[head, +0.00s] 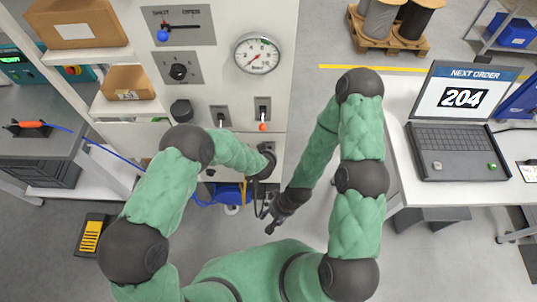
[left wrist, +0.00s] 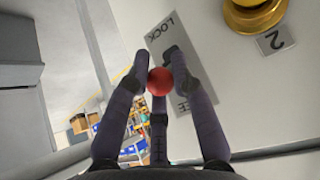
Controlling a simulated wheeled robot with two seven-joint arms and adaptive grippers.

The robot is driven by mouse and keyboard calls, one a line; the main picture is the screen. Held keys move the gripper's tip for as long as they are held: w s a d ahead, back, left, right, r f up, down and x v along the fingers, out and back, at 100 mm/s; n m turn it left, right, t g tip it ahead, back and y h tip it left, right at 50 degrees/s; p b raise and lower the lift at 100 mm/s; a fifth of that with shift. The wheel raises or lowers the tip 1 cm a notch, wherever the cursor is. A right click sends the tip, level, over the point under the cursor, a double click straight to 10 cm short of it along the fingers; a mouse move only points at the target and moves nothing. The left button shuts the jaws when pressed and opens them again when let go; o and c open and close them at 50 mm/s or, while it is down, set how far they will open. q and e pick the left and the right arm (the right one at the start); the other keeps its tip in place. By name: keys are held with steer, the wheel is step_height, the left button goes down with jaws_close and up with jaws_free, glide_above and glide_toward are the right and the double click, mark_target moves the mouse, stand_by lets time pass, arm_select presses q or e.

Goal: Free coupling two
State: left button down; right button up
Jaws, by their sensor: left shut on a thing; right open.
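In the left wrist view, a red ball knob (left wrist: 160,82) sits between the fingers of my left gripper (left wrist: 160,62), which is shut on it. The knob belongs to a lever in front of a grey plate (left wrist: 196,100) reading LOCK, with the other word partly covered. A brass coupling (left wrist: 252,14) and a label "2" (left wrist: 274,40) are on the panel to the right. In the head view, my left gripper (head: 262,205) is low at the panel front, and the knob is hidden there. My right gripper (head: 271,228) is open and empty, below and apart from the panel.
The upright panel (head: 228,75) carries a gauge (head: 257,54), levers and knobs. A blue hose (head: 105,152) runs from the left bench towards the panel. A white table (head: 402,145) with a laptop (head: 458,150) showing "204" stands right. Floor between is free.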

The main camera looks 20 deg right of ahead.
arm_select(q)
steer(key=shift+w+d+r, duration=0.1)
steer(key=shift+w+r, duration=0.05)
steer(key=shift+w, duration=0.05)
steer(key=c, duration=1.1)
jaws_free()
steer(key=shift+o, duration=0.2)
steer(key=shift+s, duration=0.1)
steer(key=v, duration=1.1)
steer(key=shift+s+r, duration=0.2)
steer(key=shift+r, duration=0.15)
steer(key=shift+f, duration=0.1)
steer(key=s+a+f+n+g+b, duration=0.1)
steer(key=a+f+n+g+b, duration=0.1)
steer(key=a+f+b, duration=0.7)
steer(key=s+a+f+n+g+b, duration=0.2)
steer(key=s+a+f, duration=0.4)
steer(key=f, duration=0.4)
steer(key=s+a+f+n+g+b, duration=0.2)
steer(key=s+a+f+n+b, duration=0.3)
steer(key=s+f, duration=0.4)
step_height(320, 180, down, 2)
steer(key=shift+s+a+f+g+h+b, duration=0.15)
steer(key=shift+a+g+h+b, duration=0.2)
steer(key=shift+a+b, duration=0.4)
